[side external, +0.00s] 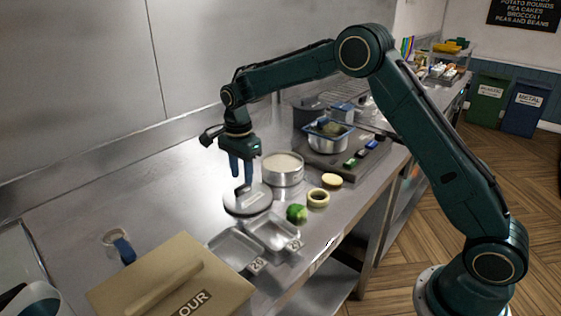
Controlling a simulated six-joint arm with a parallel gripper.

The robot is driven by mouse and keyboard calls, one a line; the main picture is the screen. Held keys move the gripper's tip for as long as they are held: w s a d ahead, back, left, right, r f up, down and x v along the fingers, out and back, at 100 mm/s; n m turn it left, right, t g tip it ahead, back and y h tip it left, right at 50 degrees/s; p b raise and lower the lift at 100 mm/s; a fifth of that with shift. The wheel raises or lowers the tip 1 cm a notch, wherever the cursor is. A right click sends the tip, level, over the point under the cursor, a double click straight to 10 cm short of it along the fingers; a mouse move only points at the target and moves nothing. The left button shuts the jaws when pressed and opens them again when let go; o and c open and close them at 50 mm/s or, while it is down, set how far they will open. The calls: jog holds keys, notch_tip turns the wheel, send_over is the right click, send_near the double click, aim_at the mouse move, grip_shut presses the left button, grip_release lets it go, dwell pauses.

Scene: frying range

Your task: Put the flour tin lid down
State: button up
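The flour tin lid (247,204) is a round, grey metal disc with a raised handle on top. It lies level, in front and to the left of the flour tin (283,178). The tin is a round metal container, uncovered, with pale flour inside. My gripper (241,183) points down over the lid, its two blue fingers a little apart and their tips at the lid's handle. I cannot tell whether the fingers grip the handle, or whether the lid's underside touches the counter.
Two shallow metal trays (226,248) lie in front of the lid. A green vegetable (296,214), a pale ring (318,198) and a yellow round (332,181) lie to its right. A flour box (170,285) stands at front left. The steel counter (150,190) left of the lid is clear.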

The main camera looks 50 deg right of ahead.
aim_at(243, 185)
notch_tip(243, 185, up, 8)
jog(key=shift+r, duration=0.25)
jog(key=shift+r, duration=0.1)
dwell(0.6)
jog(key=s+d+r+n+t, duration=0.1)
jog(key=s+r+n, duration=0.4)
jog(key=s, duration=0.4)
jog(key=s+r+n+t, duration=0.2)
jog(key=s+r+n, duration=0.2)
jog(key=s+r, duration=0.4)
jog(key=s+f+n+t, duration=0.1)
jog(key=s+f+n, duration=0.2)
jog(key=s, duration=0.7)
jog(key=s+d+f+n+t, duration=0.1)
jog(key=s+f+n, duration=0.2)
jog(key=s+n, duration=0.3)
jog(key=s, duration=0.4)
jog(key=shift+s+t, duration=0.15)
jog(key=shift+t, duration=0.15)
